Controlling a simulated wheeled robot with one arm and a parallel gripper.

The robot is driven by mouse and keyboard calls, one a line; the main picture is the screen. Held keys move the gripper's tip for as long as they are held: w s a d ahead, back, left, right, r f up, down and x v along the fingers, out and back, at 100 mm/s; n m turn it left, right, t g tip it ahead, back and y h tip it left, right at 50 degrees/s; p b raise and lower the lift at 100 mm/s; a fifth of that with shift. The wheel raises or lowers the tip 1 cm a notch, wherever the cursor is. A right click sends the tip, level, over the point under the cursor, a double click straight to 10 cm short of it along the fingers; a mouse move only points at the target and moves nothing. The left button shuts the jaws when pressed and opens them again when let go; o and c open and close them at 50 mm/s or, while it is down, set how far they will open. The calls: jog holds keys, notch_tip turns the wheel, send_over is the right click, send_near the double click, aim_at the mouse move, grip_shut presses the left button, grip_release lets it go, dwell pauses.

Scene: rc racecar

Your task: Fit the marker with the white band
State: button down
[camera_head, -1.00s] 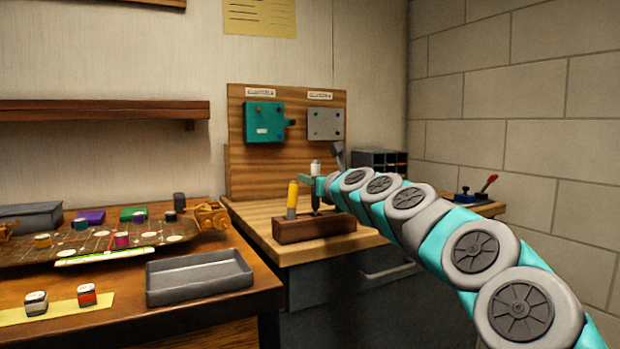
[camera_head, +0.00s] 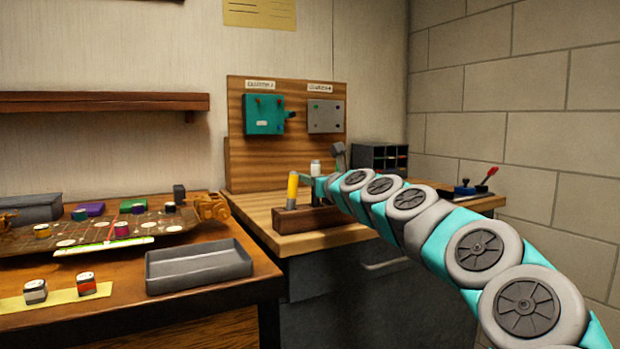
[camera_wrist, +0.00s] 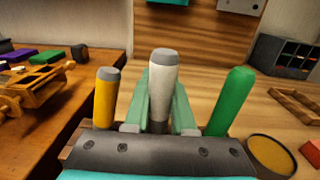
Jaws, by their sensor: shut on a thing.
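A white marker (camera_wrist: 163,85) with a grey top stands between the two green fingers of my gripper (camera_wrist: 159,112), which is shut on it. In the head view the white marker (camera_head: 315,167) shows just above my gripper (camera_head: 318,184). A wooden block (camera_head: 306,219) sits on the workbench under and around them. A yellow marker (camera_head: 292,190) with a grey top stands upright at the block's left, and it is left of my gripper in the wrist view. A green marker (camera_wrist: 231,102) stands to the right there. The white marker's lower end is hidden.
A backboard (camera_head: 290,170) with a teal box (camera_head: 263,114) and a grey box (camera_head: 325,116) rises behind. A grey tray (camera_head: 198,267) and a game board lie on the left table. A dark compartment rack (camera_head: 380,160) stands at the back right. A round dish (camera_wrist: 270,155) is right of the gripper.

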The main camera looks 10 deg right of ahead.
jog(key=shift+f+b, duration=0.5)
jog(key=shift+f, duration=0.55)
jog(key=c, duration=0.7)
grip_release()
jog(key=shift+s, duration=0.1)
jog(key=shift+v, duration=3.85)
